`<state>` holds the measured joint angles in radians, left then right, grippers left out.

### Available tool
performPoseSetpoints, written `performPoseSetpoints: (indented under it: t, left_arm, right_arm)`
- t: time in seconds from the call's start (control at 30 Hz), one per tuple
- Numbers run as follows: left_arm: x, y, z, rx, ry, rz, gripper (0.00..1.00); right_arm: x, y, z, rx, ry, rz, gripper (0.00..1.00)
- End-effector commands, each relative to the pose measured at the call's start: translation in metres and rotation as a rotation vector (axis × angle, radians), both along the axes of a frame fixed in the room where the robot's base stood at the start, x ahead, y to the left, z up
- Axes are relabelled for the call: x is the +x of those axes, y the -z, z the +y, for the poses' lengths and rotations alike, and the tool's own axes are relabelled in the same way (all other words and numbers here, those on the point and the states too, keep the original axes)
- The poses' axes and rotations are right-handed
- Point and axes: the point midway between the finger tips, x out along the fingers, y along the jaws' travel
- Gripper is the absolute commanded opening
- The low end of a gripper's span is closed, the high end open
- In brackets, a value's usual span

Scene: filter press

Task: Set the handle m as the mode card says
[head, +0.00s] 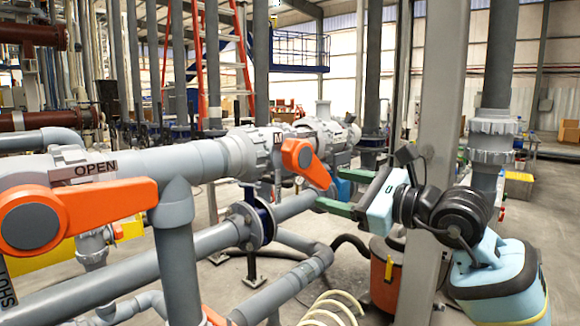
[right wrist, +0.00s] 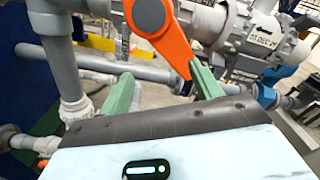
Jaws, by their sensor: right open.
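The handle m (head: 313,170) is an orange lever on a grey valve in the middle of the head view, beside a small plate marked M (head: 277,137). Its arm slopes down to the right from the round hub. My right gripper (head: 328,190) has green fingers and is open around the lever's lower end. In the right wrist view the lever (right wrist: 172,45) reaches down between the open fingers (right wrist: 160,72), close to the right one. Contact cannot be told. My left gripper is out of view. I cannot make out a mode card.
A larger orange handle (head: 105,207) on the near left valve lies roughly level, beside an OPEN plate (head: 82,170) and a SHUT plate (head: 8,285). Grey pipes (head: 215,240) run below. A grey post (head: 440,120) stands near my right arm. An orange bucket (head: 385,270) is on the floor.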

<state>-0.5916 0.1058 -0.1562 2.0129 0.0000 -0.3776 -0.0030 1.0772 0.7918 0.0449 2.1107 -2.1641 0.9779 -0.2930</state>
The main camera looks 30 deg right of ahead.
Motion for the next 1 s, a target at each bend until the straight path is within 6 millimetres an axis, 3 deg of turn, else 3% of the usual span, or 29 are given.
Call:
performPoseSetpoints:
  t: [0.37, 0.5, 0.7, 1.0]
  left_arm:
    - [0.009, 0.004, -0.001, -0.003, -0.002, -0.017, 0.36]
    - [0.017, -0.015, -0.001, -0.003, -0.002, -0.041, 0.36]
    - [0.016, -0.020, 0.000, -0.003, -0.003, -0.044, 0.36]
    - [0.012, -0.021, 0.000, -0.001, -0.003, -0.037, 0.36]
  right_arm:
    - [0.008, -0.017, -0.020, -0.398, 0.001, -0.167, 0.64]
    - [0.033, -0.024, -0.006, -0.398, -0.003, -0.173, 0.64]
    - [0.063, -0.021, 0.005, -0.397, -0.001, -0.171, 0.64]
    - [0.077, -0.018, 0.011, -0.399, -0.001, -0.168, 0.64]
